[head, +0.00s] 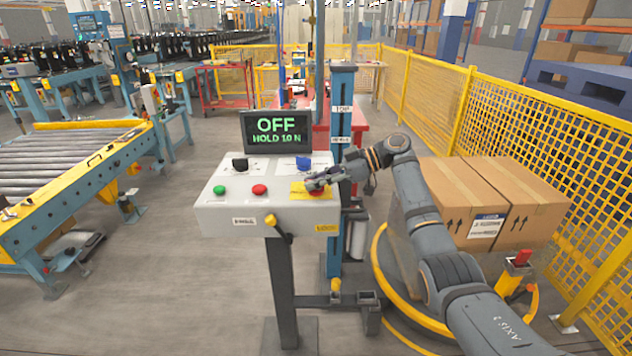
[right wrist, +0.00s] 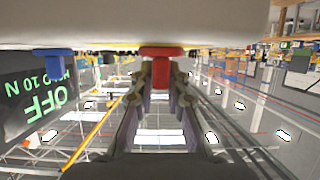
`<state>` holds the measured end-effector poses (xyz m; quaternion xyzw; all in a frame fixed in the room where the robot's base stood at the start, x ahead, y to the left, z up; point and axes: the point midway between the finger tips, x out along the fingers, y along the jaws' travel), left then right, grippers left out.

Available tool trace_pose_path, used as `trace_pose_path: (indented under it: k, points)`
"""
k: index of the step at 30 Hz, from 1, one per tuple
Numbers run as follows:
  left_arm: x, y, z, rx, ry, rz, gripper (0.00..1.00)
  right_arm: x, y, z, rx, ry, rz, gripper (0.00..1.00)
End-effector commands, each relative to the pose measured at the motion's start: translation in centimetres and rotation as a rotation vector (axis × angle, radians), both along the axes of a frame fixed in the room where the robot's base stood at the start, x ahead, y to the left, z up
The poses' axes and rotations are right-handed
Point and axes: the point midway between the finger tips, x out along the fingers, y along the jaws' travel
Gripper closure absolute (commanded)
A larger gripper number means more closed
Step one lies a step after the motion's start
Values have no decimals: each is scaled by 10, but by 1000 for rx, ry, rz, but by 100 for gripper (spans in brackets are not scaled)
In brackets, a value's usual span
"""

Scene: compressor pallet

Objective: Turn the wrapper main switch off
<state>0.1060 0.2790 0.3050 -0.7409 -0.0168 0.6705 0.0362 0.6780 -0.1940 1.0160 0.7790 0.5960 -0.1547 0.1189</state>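The control console (head: 222,179) has a grey sloped face with a screen (head: 278,131) reading "OFF" and "HOLD 10 N". A red rotary switch (head: 315,194) sits on a yellow plate at the console's right. My right gripper (head: 313,184) is at this switch and partly hides it. In the right wrist view the red switch handle (right wrist: 161,73) stands between the fingertips of my right gripper (right wrist: 160,82), which look shut on it. My left gripper is not in view.
The console also carries a black knob (head: 240,165), a blue knob (head: 303,163), a green button (head: 219,190), a red button (head: 260,189) and a yellow-handled lever (head: 277,225). Cartons (head: 490,190) stand at the right beside a yellow fence (head: 545,130). A roller conveyor (head: 70,165) is at left.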

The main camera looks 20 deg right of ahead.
Motion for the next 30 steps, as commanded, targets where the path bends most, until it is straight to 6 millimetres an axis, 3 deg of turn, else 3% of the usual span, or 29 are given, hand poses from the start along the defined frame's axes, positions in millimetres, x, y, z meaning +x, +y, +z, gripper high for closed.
trace_pose_path:
  k: [1,5,15,30]
  points:
    - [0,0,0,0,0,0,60,-1,0,-2,-1,3,2,79]
    - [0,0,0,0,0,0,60,0,0,-1,0,3,1,63]
    - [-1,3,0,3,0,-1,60,-1,-5,1,-1,1,-1,63]
    - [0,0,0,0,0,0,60,-25,-96,40,-1,2,-2,63]
